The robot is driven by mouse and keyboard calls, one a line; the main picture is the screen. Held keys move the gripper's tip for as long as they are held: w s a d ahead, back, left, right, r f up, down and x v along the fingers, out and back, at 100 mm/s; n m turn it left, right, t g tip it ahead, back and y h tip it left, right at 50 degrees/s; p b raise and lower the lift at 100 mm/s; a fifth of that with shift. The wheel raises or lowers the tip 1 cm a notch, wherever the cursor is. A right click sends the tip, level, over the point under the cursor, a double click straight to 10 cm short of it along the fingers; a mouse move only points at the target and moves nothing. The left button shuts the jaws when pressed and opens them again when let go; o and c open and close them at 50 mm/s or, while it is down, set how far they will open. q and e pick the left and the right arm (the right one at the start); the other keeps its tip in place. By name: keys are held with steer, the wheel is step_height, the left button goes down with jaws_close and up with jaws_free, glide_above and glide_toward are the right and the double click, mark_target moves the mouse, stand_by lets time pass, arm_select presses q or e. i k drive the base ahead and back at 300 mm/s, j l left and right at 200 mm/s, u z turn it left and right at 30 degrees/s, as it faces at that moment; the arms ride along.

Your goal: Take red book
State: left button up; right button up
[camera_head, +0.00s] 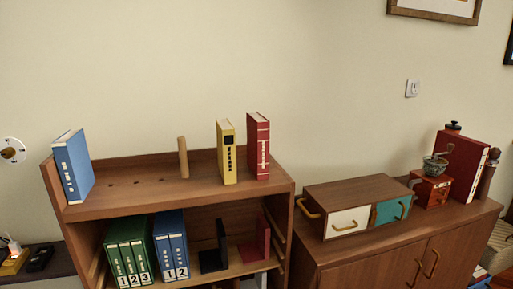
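A red book (258,147) stands upright on the top board of the wooden bookshelf (140,200), near its right end. A yellow book (226,153) stands just left of it, with a narrow gap between them. Another, larger red book (464,165) stands on the cabinet at the right, behind a small red grinder (432,188) that hides part of it. Neither of my grippers shows in the head view.
A blue book (73,168) leans at the shelf's left end, and a wooden peg (183,157) stands mid-board. Green binders (128,252), blue binders (171,246) and bookends fill the lower shelf. A small drawer box (357,198) sits on the cabinet (380,260).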

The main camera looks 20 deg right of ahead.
mark_target(258, 126)
steer(key=i+j+z, duration=0.35)
steer(key=i, duration=0.2)
steer(key=i+j+z, duration=0.3)
steer(key=i, duration=0.25)
